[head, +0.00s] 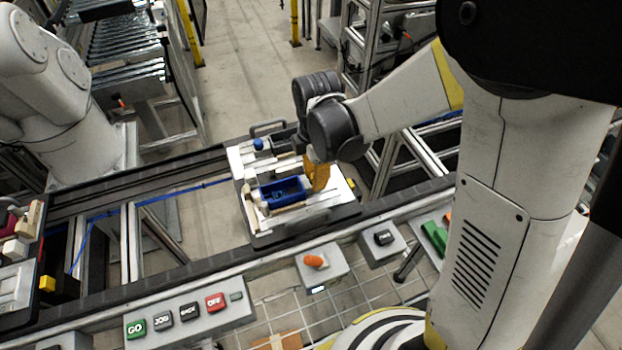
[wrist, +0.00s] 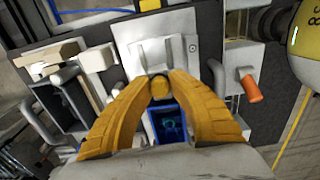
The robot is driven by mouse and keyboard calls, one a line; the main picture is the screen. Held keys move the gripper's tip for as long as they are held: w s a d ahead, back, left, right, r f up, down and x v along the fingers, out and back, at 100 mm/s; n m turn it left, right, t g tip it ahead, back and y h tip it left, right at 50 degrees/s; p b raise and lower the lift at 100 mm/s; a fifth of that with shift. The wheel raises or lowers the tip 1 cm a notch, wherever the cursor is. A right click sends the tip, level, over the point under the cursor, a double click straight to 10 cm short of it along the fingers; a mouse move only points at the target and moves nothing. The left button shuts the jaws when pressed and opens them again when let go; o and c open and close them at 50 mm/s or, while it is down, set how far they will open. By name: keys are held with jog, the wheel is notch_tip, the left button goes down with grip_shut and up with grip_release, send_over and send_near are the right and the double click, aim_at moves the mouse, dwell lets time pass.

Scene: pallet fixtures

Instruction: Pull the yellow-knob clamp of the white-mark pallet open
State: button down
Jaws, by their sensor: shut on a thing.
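The pallet (head: 262,240) stands on the conveyor in the middle of the head view, with pale fixture blocks and a blue bin (head: 284,190) on it. My gripper (head: 318,188) reaches down at the bin's right side. In the wrist view, the orange fingers of my gripper (wrist: 158,80) are closed around a round yellow knob (wrist: 158,88). The fingers and arm hide this knob in the head view. The blue bin also shows below the knob in the wrist view (wrist: 170,124). I cannot make out a white mark or how far the clamp is open.
A blue knob (head: 258,144) stands at the pallet's back left. Another pallet (head: 15,285) is at the far left. The conveyor between the pallets is clear.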

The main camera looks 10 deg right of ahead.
jog(key=shift+d+f, duration=0.1)
jog(key=shift+d, duration=0.1)
jog(key=shift+w+d, duration=0.2)
jog(key=shift+d, duration=0.9)
jog(key=c, duration=1.3)
grip_release()
jog(key=shift+w, duration=0.1)
notch_tip(320, 180, up, 8)
jog(key=p, duration=0.5)
